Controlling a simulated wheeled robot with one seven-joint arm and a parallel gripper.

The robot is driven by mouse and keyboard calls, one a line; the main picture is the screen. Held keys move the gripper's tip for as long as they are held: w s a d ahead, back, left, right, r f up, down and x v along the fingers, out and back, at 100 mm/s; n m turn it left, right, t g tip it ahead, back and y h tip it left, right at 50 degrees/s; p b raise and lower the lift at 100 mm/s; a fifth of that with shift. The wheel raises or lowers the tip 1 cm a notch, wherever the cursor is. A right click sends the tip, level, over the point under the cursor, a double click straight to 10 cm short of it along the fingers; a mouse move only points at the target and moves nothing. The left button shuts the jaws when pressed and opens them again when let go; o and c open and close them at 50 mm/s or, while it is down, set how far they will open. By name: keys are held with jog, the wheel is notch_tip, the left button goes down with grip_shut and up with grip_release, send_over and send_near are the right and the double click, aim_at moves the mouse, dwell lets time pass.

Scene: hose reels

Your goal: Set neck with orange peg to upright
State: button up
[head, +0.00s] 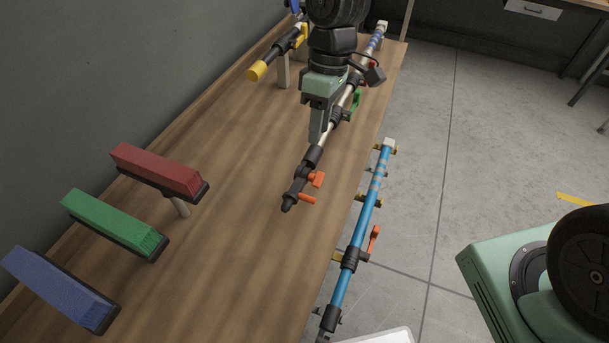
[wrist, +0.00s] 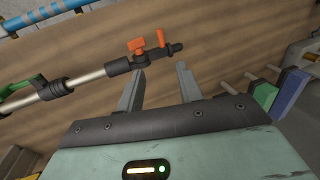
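The black neck (head: 290,195) is at the near end of a silver pole lying along the wooden table. Its orange peg (head: 307,198) sticks out sideways, toward the table's right edge. An orange valve handle (head: 317,179) is just behind it. In the wrist view the neck (wrist: 172,48) lies beyond my fingertips, with the peg (wrist: 161,37) pointing up in the picture and the handle (wrist: 136,45) to its left. My gripper (head: 317,138) is above the pole, behind the neck in the head view. In the wrist view my gripper (wrist: 159,69) is open and empty, apart from the neck.
A blue pole (head: 365,220) with an orange handle runs along the table's right side. Red (head: 158,168), green (head: 112,222) and blue (head: 60,287) blocks on dark holders stand at the left. A yellow-tipped pole (head: 257,70) is at the back. The middle of the table (head: 220,220) is clear.

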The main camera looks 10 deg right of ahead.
aim_at(309, 197)
jog(key=p+x, duration=0.3)
jog(key=x, duration=1.3)
jog(key=shift+s+a+f+p, duration=0.1)
jog(key=shift+s+f+p, duration=0.15)
jog(key=shift+p, duration=0.1)
grip_shut()
